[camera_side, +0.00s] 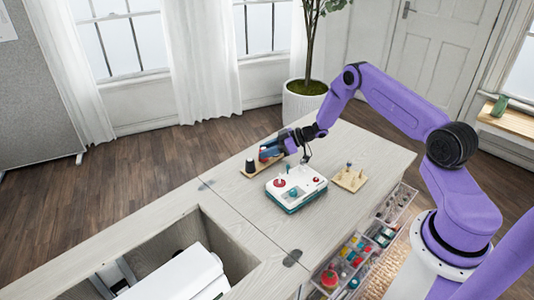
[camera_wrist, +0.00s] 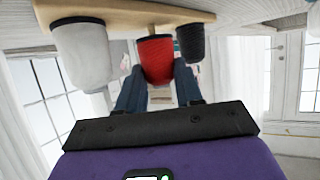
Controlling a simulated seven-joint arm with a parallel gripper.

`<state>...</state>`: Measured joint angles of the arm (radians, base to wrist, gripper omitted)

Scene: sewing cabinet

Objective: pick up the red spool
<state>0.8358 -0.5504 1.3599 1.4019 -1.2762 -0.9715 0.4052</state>
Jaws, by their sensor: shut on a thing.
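The red spool (camera_wrist: 155,60) is between the two fingers of my gripper (camera_wrist: 158,88) in the wrist view, and the fingers are shut on it. That view is upside down, with the wooden spool rack (camera_wrist: 120,12) at the top. A white spool (camera_wrist: 82,55) and a black spool (camera_wrist: 190,42) stand on the rack on either side of the red one. In the side view my gripper (camera_side: 270,151) is over the rack (camera_side: 249,173) and mostly covers the spools.
A white and teal device (camera_side: 295,188) with red knobs sits close to my gripper on the cabinet top. A small wooden board with pegs (camera_side: 350,179) stands to its right. Open drawers (camera_side: 352,262) with colourful items jut out below. The cabinet has an open well (camera_side: 165,255) at the front left.

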